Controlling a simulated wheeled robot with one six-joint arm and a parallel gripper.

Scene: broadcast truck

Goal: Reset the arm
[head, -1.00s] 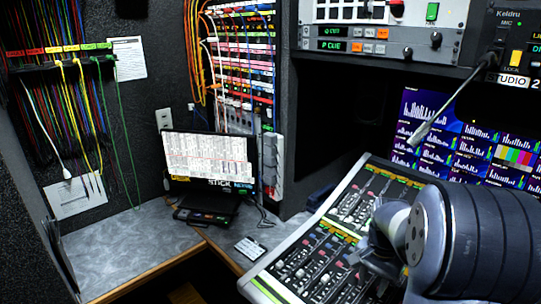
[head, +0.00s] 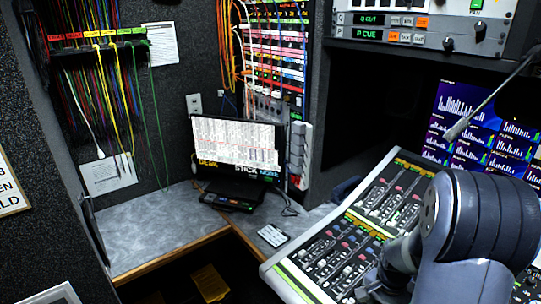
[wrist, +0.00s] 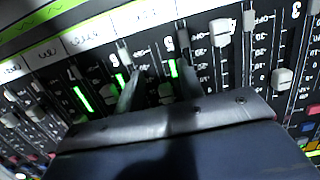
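My arm (head: 490,215), dark and ribbed with a grey joint, reaches over the right part of the sloped mixing console (head: 345,250) in the head view. My gripper's fingers cannot be made out there. In the wrist view my gripper (wrist: 160,72) shows two dark fingers standing apart with nothing held between them. They are over the console's fader strips (wrist: 222,35), close to the panel. Whether they touch a fader cap cannot be told.
A gooseneck microphone (head: 490,98) hangs near the arm at right, before the monitor wall (head: 468,110). Cables hang on the left wall. The counter's left part is clear.

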